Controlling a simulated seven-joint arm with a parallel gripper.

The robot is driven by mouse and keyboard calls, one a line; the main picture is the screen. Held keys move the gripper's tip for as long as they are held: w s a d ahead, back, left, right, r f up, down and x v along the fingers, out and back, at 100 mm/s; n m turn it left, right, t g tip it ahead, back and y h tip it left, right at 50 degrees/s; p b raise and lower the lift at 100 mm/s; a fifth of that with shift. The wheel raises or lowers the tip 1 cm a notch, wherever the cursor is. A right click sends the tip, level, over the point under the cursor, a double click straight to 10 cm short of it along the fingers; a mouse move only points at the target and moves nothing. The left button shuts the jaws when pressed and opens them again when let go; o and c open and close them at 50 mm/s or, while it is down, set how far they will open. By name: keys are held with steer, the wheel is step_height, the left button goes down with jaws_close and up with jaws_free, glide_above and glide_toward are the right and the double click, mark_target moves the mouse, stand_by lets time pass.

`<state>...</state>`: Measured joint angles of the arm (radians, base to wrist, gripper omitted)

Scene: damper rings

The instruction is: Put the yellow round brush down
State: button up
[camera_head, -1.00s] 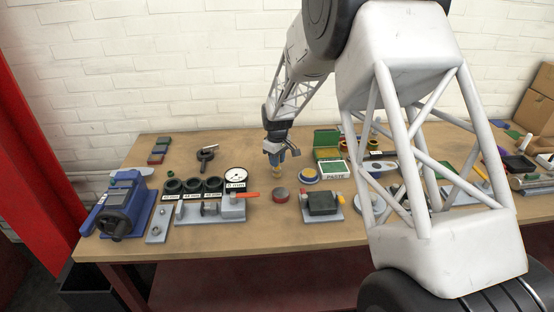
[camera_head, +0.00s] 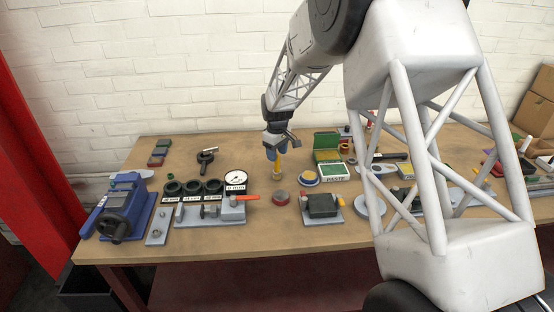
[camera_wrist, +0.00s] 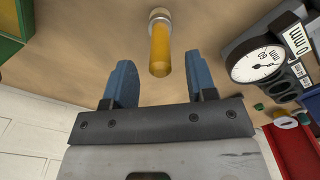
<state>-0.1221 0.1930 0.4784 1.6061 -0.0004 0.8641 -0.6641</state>
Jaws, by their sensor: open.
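The yellow round brush (camera_head: 279,168) stands upright on the table, just left of the blue-and-yellow round pad. In the wrist view the brush (camera_wrist: 160,48) shows its yellow handle and a pale metallic end against the wood. My gripper (camera_head: 274,153) is open and empty, its blue fingers above and beside the upper part of the handle. In the wrist view my gripper (camera_wrist: 160,84) has its two fingers wide apart, with the handle ahead of the gap and touching neither finger.
A dial gauge (camera_head: 236,178) on a grey block with dark rings stands left of the brush. The round pad (camera_head: 306,178) and a paste box (camera_head: 333,172) are to the right.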

steer(key=shift+r, duration=1.75)
jaws_close()
stand_by(0.4)
steer(key=shift+s+d+r, duration=0.1)
steer(key=shift+s+r, duration=0.1)
steer(key=s+d+r+m, duration=0.2)
steer(key=s+r, duration=0.3)
steer(key=s, duration=0.3)
steer(key=s+d+r+m+t, duration=0.1)
steer(key=s+d+r, duration=0.2)
steer(key=s+r, duration=0.45)
steer(key=s+d+r+m, duration=0.2)
steer(key=s+r, duration=0.1)
steer(key=s, duration=0.6)
steer(key=s+d+m, duration=0.1)
steer(key=s+m, duration=0.1)
steer(key=s, duration=1.1)
steer(key=s+d+m+t, duration=0.1)
steer(key=s+d+m, duration=0.1)
steer(key=s, duration=1.2)
steer(key=shift+t, duration=0.3)
